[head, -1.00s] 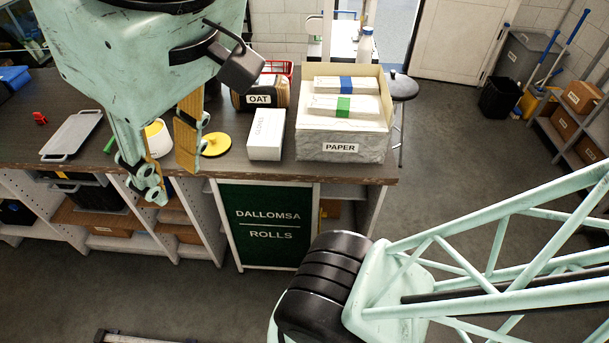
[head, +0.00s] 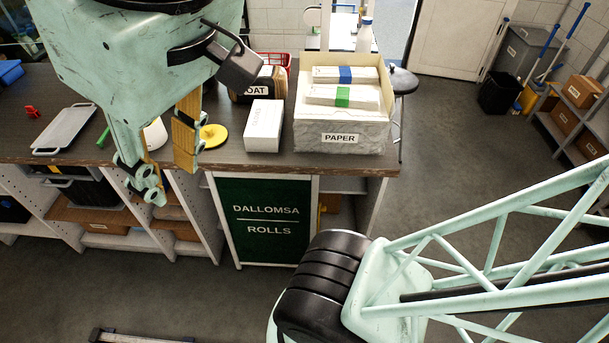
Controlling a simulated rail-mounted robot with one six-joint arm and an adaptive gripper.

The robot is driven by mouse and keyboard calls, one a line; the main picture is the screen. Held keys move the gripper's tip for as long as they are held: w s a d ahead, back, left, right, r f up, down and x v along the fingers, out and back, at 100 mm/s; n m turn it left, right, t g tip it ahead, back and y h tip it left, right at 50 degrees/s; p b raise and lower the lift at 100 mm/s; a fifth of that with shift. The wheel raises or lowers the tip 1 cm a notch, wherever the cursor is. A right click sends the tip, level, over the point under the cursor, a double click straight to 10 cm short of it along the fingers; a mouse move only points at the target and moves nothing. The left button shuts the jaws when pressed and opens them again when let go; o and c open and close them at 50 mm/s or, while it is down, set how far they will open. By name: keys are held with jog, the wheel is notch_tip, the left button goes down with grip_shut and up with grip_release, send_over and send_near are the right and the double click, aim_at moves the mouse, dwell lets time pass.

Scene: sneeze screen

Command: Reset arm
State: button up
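My gripper (head: 167,172) hangs at the upper left in the head view, pointing down in front of the counter's near edge. Its two fingers, with yellowish pads, stand apart with a gap between them, and no object shows between the tips. Behind the fingers, a white cup-like thing (head: 155,134) is partly hidden. My arm's mint-green lattice link and black joint fill the lower right.
On the counter (head: 262,165) stand a PAPER box (head: 340,136), a white box (head: 264,126), an OAT package (head: 258,90), a yellow disc (head: 213,135) and a grey tray (head: 64,130). A stool (head: 403,82) stands right of the counter. Floor at right is open.

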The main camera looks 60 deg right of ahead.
notch_tip(320, 180, down, 7)
jog(key=b, duration=0.6)
jog(key=shift+s, duration=0.15)
jog(key=shift+a, duration=0.1)
jog(key=shift+a, duration=0.15)
dwell(0.3)
jog(key=shift+s, duration=0.1)
